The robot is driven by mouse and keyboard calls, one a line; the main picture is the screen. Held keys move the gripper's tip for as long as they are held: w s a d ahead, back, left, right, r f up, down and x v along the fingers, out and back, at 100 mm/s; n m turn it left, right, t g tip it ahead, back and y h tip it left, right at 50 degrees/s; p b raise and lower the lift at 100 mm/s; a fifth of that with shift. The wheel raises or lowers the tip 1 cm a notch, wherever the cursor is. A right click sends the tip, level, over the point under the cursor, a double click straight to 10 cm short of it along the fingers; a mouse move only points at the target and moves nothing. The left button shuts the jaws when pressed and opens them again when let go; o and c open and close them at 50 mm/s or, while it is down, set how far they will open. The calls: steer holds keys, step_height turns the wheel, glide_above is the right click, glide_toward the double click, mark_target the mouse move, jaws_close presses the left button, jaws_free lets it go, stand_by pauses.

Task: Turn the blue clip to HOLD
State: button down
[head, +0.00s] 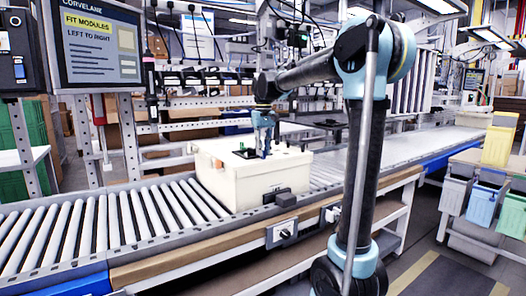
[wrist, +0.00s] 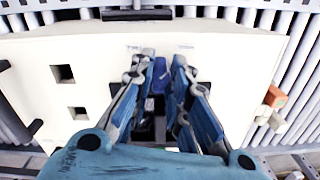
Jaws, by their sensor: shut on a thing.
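A cream box (head: 232,190) sits on the roller conveyor. My gripper (head: 264,154) reaches down onto its top from above. In the wrist view, the blue clip (wrist: 160,76) stands between the two fingers of my gripper (wrist: 168,66), near a dark opening in the box top. The fingers are closed on it, and they hide part of it. Small printed marks show on the box top (wrist: 225,60) left and right of the fingertips, too small to read. I cannot tell which mark the clip points to.
Two square holes (wrist: 63,73) are in the box top at left. An orange and white part (wrist: 273,99) is at the box's right edge. Rollers (head: 100,222) run on both sides of the box. A screen (head: 98,47) stands at left, and coloured bins (head: 484,203) are at right.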

stand_by(0.3)
steer(key=c, duration=1.5)
jaws_free()
step_height(320, 180, up, 12)
steer(key=shift+w+f, duration=0.1)
steer(key=s+d+f+m+t, duration=0.1)
steer(key=s+d+f, duration=0.8)
steer(key=s+f, duration=0.3)
steer(key=s+d+f+m+t, duration=0.1)
steer(key=s+d+f+m, duration=0.1)
steer(key=s+d+f, duration=0.85)
steer(key=shift+m, duration=0.4)
steer(key=s+f, duration=0.3)
steer(key=f, duration=0.1)
steer(key=s+d+f, duration=0.1)
steer(key=s+f, duration=0.2)
steer(key=f, duration=0.2)
steer(key=s+f, duration=0.3)
steer(key=f, duration=0.2)
steer(key=shift+s+d, duration=0.15)
steer(key=shift+s, duration=0.2)
